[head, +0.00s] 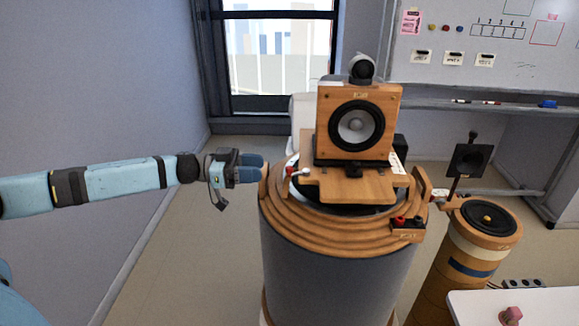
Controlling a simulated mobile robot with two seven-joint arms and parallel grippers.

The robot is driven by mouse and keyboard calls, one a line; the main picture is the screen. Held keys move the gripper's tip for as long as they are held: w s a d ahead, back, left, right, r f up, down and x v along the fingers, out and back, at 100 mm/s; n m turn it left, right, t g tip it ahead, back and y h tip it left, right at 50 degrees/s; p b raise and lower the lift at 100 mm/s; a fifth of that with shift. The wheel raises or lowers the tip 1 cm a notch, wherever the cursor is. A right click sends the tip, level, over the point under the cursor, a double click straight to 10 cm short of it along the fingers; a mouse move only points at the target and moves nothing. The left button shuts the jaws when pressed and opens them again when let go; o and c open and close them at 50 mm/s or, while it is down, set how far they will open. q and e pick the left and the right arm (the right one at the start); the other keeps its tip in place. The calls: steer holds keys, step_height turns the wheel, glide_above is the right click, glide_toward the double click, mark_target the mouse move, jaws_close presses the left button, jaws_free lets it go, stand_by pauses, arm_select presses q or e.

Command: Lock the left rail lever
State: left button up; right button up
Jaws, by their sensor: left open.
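A wooden speaker (357,122) with a black and grey cone stands upright on a wooden plate (358,187) on top of a round stepped wooden stand. A small lever with a red part and a pale knob (303,173) sits at the left edge of this plate; its exact position is too small to tell. My left gripper (255,169) is open, with blue fingers pointing right. It is just left of the lever, near the stand's left rim, with a small gap to the lever. My right gripper is not in view.
The round stand (330,232) fills the middle. A block with red and black terminals (407,228) is on its right front rim. A smaller wooden pedestal (489,220) stands at right, with a white table (480,305) in front. The floor at left is clear.

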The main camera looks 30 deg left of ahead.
mark_target(290, 167)
arm_select(q)
steer(key=p+x, duration=0.2)
steer(key=x, duration=0.6)
steer(key=shift+w+d, duration=0.2)
steer(key=shift+d, duration=0.05)
